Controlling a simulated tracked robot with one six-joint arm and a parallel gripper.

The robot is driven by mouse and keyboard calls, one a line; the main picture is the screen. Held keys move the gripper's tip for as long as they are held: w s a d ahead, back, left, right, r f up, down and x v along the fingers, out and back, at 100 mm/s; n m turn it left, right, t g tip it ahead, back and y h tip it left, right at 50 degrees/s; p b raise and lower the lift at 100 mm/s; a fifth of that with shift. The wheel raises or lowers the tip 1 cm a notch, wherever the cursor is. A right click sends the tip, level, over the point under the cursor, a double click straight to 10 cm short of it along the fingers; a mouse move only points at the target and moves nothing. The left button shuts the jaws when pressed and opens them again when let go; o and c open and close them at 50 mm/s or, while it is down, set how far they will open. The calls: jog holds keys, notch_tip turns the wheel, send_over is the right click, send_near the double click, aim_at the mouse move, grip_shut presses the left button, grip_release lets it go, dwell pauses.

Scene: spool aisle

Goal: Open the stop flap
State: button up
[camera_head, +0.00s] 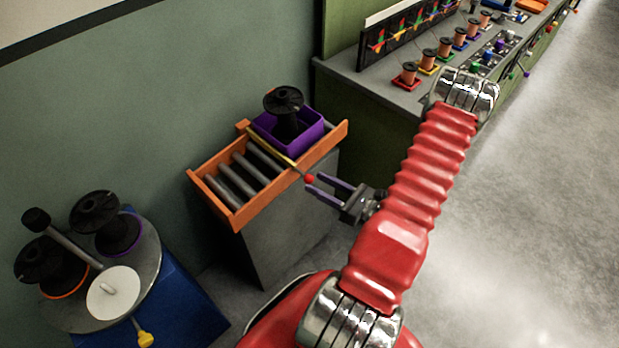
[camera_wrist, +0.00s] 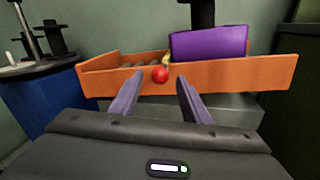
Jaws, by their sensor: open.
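The stop flap is a thin yellow bar (camera_head: 269,146) lying across the orange roller tray, with a red ball knob (camera_head: 309,179) at its near end. A purple bin (camera_head: 307,133) holding a black spool (camera_head: 285,107) sits on the rollers right behind the bar. My gripper (camera_head: 321,184) is open and empty, its two fingers pointing at the knob from the right. In the wrist view the red knob (camera_wrist: 160,74) shows just beyond and between the fingertips (camera_wrist: 158,82), in front of the orange side wall. I cannot tell whether it touches a finger.
The orange roller tray (camera_head: 238,217) stands on a grey block. A blue stand (camera_head: 181,306) with a round turntable and black spools is at lower left. A green workbench (camera_head: 350,105) with several small spools is behind. Open floor (camera_head: 530,230) lies to the right.

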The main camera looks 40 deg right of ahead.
aim_at(309, 178)
jog(key=shift+x, duration=2.2)
jog(key=shift+c, duration=0.4)
grip_shut()
jog(key=shift+d, duration=0.2)
jog(key=shift+a, duration=0.1)
